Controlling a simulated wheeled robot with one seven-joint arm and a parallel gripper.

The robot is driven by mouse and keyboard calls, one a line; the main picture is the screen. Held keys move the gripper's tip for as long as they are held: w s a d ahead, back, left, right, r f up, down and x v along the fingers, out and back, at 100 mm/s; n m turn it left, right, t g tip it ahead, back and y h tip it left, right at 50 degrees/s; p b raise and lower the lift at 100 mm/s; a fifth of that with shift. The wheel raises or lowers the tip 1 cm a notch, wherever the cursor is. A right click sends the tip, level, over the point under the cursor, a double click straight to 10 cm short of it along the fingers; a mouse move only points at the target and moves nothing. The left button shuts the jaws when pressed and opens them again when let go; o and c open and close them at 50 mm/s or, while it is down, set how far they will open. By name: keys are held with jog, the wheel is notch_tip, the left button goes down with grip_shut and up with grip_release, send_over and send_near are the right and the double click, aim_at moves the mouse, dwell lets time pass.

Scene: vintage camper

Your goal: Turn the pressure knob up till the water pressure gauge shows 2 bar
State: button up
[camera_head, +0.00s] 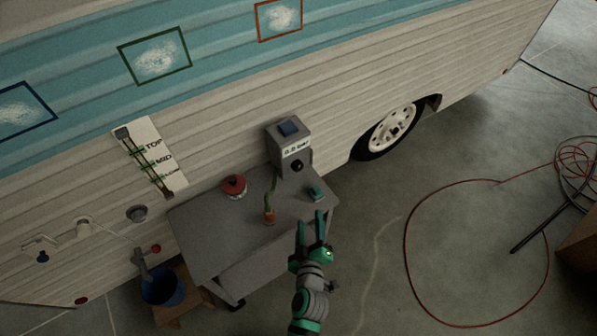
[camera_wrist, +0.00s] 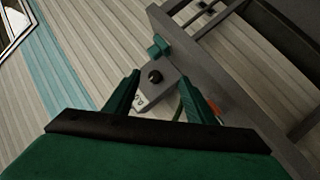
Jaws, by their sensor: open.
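The pressure unit (camera_head: 288,150) is a grey box with a blue top, standing at the back of a grey cart against the camper. Its small display (camera_head: 295,149) seems to read 0.0 bar. The black pressure knob (camera_head: 297,166) is low on its front; in the wrist view the knob (camera_wrist: 155,76) shows between my fingertips, farther off. My gripper (camera_head: 310,217) is open and empty, at the cart's front edge, apart from the knob. Both green fingers also show in the wrist view (camera_wrist: 160,77). The display is partly hidden there by the left finger.
On the cart (camera_head: 215,237) stand a red-lidded pot (camera_head: 234,188), a small orange pot with a green stem (camera_head: 269,213) and a teal block (camera_head: 316,193). The block and orange pot flank the way to the knob. A blue bucket (camera_head: 162,287) stands left; a red hose (camera_head: 406,235) lies right.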

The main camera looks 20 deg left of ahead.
aim_at(298, 169)
jog(key=w+a+n, duration=0.1)
jog(key=w+a, duration=0.2)
jog(key=w, duration=0.2)
jog(key=w+a+n+y, duration=0.1)
jog(key=w+a+n, duration=0.1)
jog(key=w, duration=0.4)
jog(key=w+a+n+y, duration=0.1)
jog(key=w+a, duration=0.3)
jog(key=w, duration=0.2)
jog(key=shift+a+r+n, duration=0.15)
jog(key=shift+a+n, duration=0.25)
jog(key=shift+y, duration=0.4)
jog(key=c, duration=1)
